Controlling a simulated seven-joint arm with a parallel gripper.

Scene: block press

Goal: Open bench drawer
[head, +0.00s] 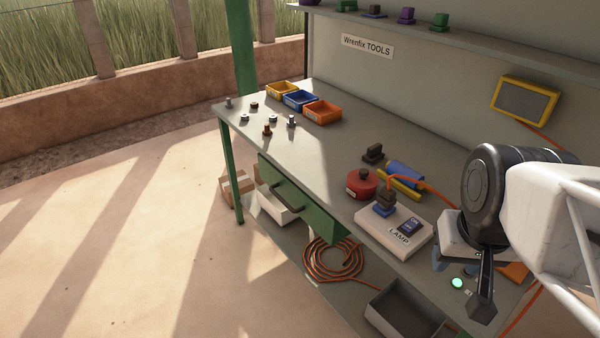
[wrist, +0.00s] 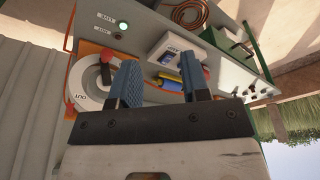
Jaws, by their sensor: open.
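The bench drawer (head: 318,213) has a green front under the bench's front edge, left of the lamp box in the head view. It looks shut, its front close to the bench edge. Its dark bar handle (head: 284,197) faces the open floor. The drawer's green front also shows at the upper right of the wrist view (wrist: 226,36), small and partly unclear. My gripper (head: 455,268) is at the right end of the bench, well away from the drawer. In the wrist view its two blue fingers (wrist: 160,72) stand apart with nothing held between them.
The LAMP box (head: 395,230) and a red pot (head: 361,184) sit on the benchtop (head: 325,150) between gripper and drawer. An orange hose coil (head: 333,262) and a grey bin (head: 403,310) lie below. A rotary lever (wrist: 90,88) is near the fingers. Floor before the drawer is clear.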

